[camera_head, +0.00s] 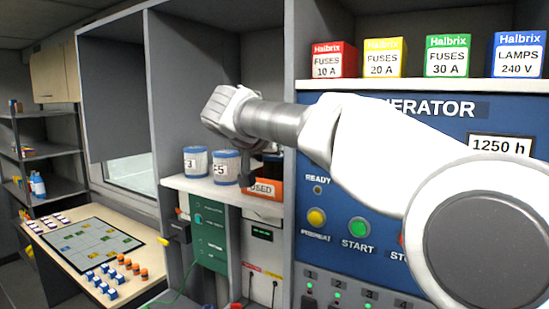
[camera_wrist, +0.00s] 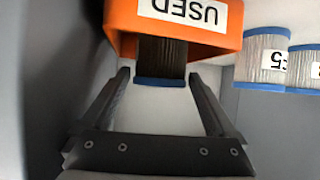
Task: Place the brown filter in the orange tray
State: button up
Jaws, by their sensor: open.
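The orange tray (camera_head: 268,188), labelled "USED", stands on the white shelf at the right of the blue-rimmed filters. In the wrist view the tray (camera_wrist: 118,20) shows upside down at the top. The brown filter (camera_wrist: 161,55), with a blue end rim, appears inside the tray, its rimmed end showing past the tray's front wall; its other end is hidden. My gripper (camera_wrist: 159,77) is open, its fingertips on either side of the filter with small gaps visible.
Two pale filters with blue rims, one (camera_head: 196,162) marked 3 and one (camera_head: 226,167) marked 5, stand close left of the tray on the shelf (camera_head: 185,185). A grey divider (camera_head: 290,180) bounds the right side. Fuse boxes (camera_head: 382,58) sit above the generator panel.

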jog(key=shift+s+r, duration=0.15)
jog(key=shift+r, duration=0.15)
jog(key=b+v, duration=0.1)
jog(key=v, duration=1)
jog(key=shift+s+a+b, duration=0.2)
jog(key=shift+s+b, duration=0.05)
jog(key=shift+b, duration=0.15)
jog(key=shift+r, duration=0.1)
